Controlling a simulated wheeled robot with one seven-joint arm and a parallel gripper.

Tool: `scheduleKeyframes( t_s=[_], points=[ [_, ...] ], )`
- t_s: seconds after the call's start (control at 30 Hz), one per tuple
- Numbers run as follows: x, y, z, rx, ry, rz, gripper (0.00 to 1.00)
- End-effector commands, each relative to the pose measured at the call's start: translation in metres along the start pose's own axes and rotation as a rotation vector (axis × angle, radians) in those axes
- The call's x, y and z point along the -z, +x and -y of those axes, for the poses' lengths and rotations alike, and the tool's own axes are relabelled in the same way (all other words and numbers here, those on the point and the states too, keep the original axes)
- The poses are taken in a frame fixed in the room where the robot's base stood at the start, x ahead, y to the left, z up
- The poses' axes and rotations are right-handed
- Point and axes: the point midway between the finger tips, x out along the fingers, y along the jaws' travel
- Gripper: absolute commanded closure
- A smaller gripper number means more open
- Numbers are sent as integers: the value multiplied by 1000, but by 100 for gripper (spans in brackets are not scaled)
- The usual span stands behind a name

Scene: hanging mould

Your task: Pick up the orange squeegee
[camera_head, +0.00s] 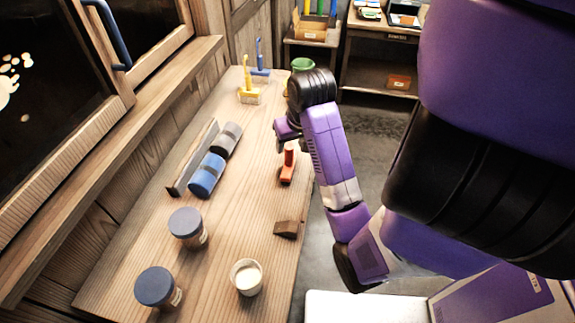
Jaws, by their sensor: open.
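The orange squeegee (287,168) lies on the wooden table near its right edge, and only its orange part shows clearly. My gripper (281,143) is open, just above and beyond the upper end of the squeegee in the picture. The fingers are small and dark here, and I see nothing between them. I cannot tell whether they touch the squeegee. My purple arm comes in from the right and hides part of the table edge beside it.
A dark wooden block (287,228), a cup of white stuff (246,277) and two blue-lidded jars (188,228) stand nearer. Blue and grey rolls (207,175) lie left. Yellow (248,92) and blue (260,60) tools and a green container (302,64) are farther back.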

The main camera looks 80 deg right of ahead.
Motion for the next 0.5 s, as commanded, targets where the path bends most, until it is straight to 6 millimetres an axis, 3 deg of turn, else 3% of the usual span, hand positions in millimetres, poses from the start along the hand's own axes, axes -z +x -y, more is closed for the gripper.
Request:
scheduleKeyframes(
  t_s=[0.5],
  points=[
    [0,51,0,1,4,0,50]
  ],
)
